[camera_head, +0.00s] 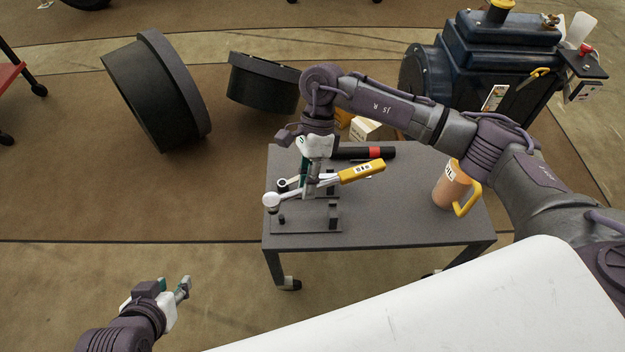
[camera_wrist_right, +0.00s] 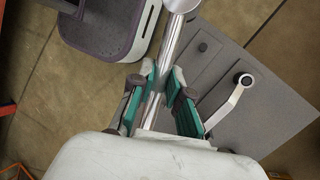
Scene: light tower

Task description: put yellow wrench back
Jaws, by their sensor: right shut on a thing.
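The yellow wrench has a yellow handle (camera_head: 362,172), a silver shaft and a round silver head (camera_head: 271,201). My right gripper (camera_head: 311,186) is shut on its shaft above the small grey table (camera_head: 400,225). In the right wrist view the shaft (camera_wrist_right: 172,42) runs between the green fingers (camera_wrist_right: 160,100) of my right gripper. A dark tool holder (camera_head: 300,242) with short posts lies on the table below the wrench, partly hidden by it. My left gripper (camera_head: 177,287) is open and empty, left of the table and apart from it.
A second silver wrench (camera_wrist_right: 237,100) lies beside the held one. A black tool with a red band (camera_head: 375,152) lies at the table's back. An orange mug with a yellow handle (camera_head: 449,187) stands on the right. The table's front middle is clear.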

